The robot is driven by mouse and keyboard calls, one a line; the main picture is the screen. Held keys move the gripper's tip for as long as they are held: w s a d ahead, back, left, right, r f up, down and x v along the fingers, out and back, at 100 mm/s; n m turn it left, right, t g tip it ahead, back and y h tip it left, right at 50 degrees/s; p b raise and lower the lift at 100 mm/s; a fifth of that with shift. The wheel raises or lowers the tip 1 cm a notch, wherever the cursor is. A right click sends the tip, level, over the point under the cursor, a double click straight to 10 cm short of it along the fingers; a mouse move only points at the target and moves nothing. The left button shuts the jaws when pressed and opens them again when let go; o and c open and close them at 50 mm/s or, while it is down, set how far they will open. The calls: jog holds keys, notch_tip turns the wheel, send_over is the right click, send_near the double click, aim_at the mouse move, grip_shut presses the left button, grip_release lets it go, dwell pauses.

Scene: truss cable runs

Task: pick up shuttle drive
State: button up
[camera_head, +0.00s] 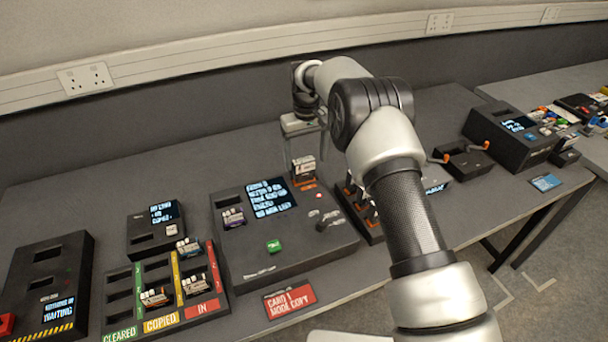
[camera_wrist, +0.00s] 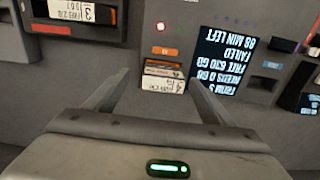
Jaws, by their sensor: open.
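A drive with a white label and an orange part (camera_head: 304,167) stands in a slot at the back right of the black console. I take it for the shuttle drive, though its label is too small to read for certain. In the wrist view this drive (camera_wrist: 163,78) lies between my two fingers, with a gap on each side. My gripper (camera_head: 304,152) is open and empty above the slot, pointing down at the drive. In the wrist view the gripper (camera_wrist: 160,88) shows both fingers spread. The drive's lower part is hidden in the slot.
The console (camera_head: 240,252) has a lit screen (camera_head: 268,197) left of the drive, and another drive (camera_head: 233,217) sits at its left. A rack (camera_head: 372,232) with several drives is close on the right. A sorting tray (camera_head: 120,308) is at the left.

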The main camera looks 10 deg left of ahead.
aim_at(304, 175)
jog(key=f, duration=0.4)
jog(key=shift+a+f, duration=0.2)
jog(key=shift+a, duration=0.1)
jog(key=c, duration=1.4)
jog(key=shift+r, duration=0.15)
